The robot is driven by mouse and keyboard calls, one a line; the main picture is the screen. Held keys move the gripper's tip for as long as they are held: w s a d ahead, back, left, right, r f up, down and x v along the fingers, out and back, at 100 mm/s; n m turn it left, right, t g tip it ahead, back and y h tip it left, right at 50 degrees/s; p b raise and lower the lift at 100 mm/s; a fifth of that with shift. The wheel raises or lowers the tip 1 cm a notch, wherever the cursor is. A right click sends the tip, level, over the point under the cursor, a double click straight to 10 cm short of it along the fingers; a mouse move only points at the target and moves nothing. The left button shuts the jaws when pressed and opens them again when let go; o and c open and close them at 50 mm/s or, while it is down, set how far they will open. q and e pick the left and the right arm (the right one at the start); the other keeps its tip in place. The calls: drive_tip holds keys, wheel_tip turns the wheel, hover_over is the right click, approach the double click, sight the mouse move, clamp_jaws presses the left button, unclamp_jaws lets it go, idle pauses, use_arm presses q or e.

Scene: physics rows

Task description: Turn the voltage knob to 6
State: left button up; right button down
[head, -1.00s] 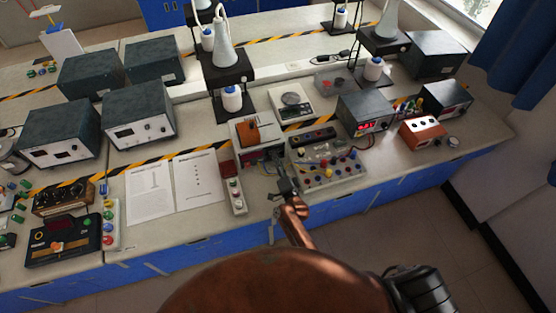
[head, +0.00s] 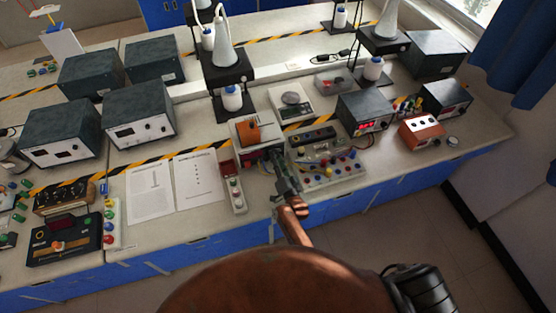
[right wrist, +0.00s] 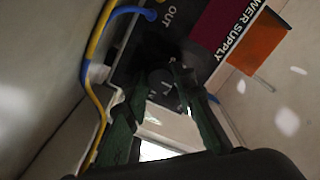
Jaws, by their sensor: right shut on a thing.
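The power supply (head: 242,122) is a small box with an orange patch on its pale top, standing near the bench's front edge. In the right wrist view its maroon "POWER SUPPLY" label (right wrist: 228,28) and black "OUT" panel show. The dark round voltage knob (right wrist: 162,84) bears a light mark; its setting cannot be read. My right gripper (head: 278,160) reaches the front of the supply. In the right wrist view its two dark green fingers (right wrist: 164,72) are closed around the knob, one on each side. In the head view the gripper hides the knob. My left gripper is not in view.
A board with several colored knobs (head: 340,172) lies close right of my gripper. A narrow box with buttons (head: 232,188) stands to the left, beside paper sheets (head: 196,184). Yellow and blue wires (right wrist: 94,62) run beside the panel in the wrist view.

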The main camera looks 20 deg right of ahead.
drive_tip(key=shift+f, duration=0.1)
drive_tip(key=c, duration=1.6)
unclamp_jaws()
drive_tip(key=s, duration=0.6)
drive_tip(key=shift+s+d, duration=0.1)
drive_tip(key=shift+s, duration=1)
drive_tip(key=shift+f, duration=0.1)
